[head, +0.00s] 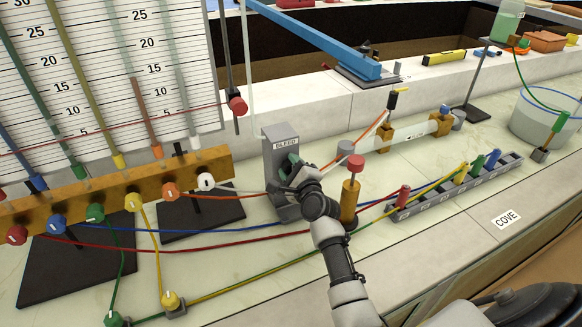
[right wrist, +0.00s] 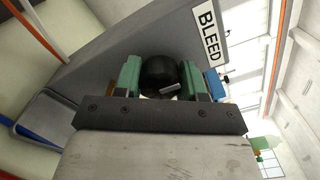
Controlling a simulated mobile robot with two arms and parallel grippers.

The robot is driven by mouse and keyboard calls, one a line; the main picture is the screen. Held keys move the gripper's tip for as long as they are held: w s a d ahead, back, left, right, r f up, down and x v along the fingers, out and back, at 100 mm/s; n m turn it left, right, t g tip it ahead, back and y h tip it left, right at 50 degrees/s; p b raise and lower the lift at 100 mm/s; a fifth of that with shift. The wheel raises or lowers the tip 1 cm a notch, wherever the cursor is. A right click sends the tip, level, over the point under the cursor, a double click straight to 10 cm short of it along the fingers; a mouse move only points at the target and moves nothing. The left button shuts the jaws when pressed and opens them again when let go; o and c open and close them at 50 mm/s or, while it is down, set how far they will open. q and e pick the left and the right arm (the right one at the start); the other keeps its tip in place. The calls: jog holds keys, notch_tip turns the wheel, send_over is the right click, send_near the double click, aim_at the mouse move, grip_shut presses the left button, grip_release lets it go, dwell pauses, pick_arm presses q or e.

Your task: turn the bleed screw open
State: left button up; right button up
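The bleed screw (right wrist: 162,74) is a round black knob with a short pale mark, on the face of the grey block labelled BLEED (head: 281,150). It shows in the right wrist view. In the head view my gripper hides it. My right gripper (head: 292,168) reaches the block's front from the lower right. In the right wrist view its green fingers (right wrist: 162,80) stand on both sides of the knob and look closed against it. The BLEED label (right wrist: 208,33) is beside the right finger. My left gripper is not in view.
A brass manifold (head: 110,190) with coloured knobs stands left of the block. A brass post with a red cap (head: 355,165) stands close to the right of my wrist. Coloured tubes (head: 230,232) cross the bench. A grey rack (head: 455,190) and COVE label (head: 507,219) lie further right.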

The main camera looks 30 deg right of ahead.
jog(key=shift+c, duration=1.2)
jog(key=shift+n, duration=0.3)
jog(key=n+p, duration=0.1)
jog(key=n, duration=0.4)
jog(key=shift+r, duration=0.1)
jog(key=n+p, duration=0.1)
jog(key=n, duration=0.3)
jog(key=n+p, duration=0.1)
jog(key=n, duration=0.3)
jog(key=shift+n+p, duration=0.3)
jog(key=n+p, duration=0.1)
jog(key=n, duration=0.4)
jog(key=shift+n+p, duration=0.45)
jog(key=shift+n, duration=1.95)
